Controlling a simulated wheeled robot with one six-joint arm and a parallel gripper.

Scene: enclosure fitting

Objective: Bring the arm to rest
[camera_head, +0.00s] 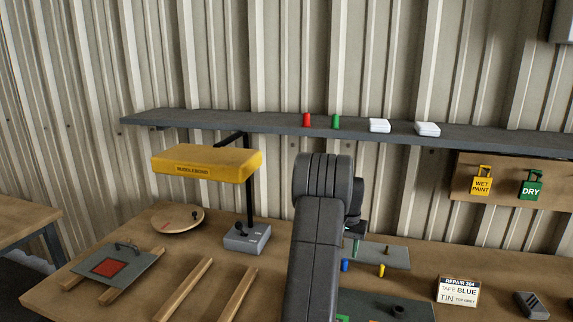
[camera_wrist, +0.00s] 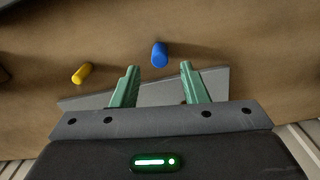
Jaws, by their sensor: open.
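My gripper (camera_wrist: 158,77) shows in the wrist view with its two green fingers spread apart and nothing between them. In the head view my dark arm rises from the bottom middle over the bench and hides most of the gripper. A blue peg (camera_head: 345,265) and a yellow peg (camera_head: 381,270) are on the bench right of the arm. In the wrist view the blue peg (camera_wrist: 159,54) is just beyond the fingertips, apart from them, and the yellow peg (camera_wrist: 82,73) lies to the left. A grey plate (camera_wrist: 150,92) shows behind the fingers.
A yellow lamp (camera_head: 207,164) stands on a grey base (camera_head: 247,238) left of my arm. A grey shelf (camera_head: 230,120) runs above the bench (camera_head: 215,243). A plate with a red square (camera_head: 108,267), wooden strips (camera_head: 184,290) and a repair card (camera_head: 458,291) are on the bench.

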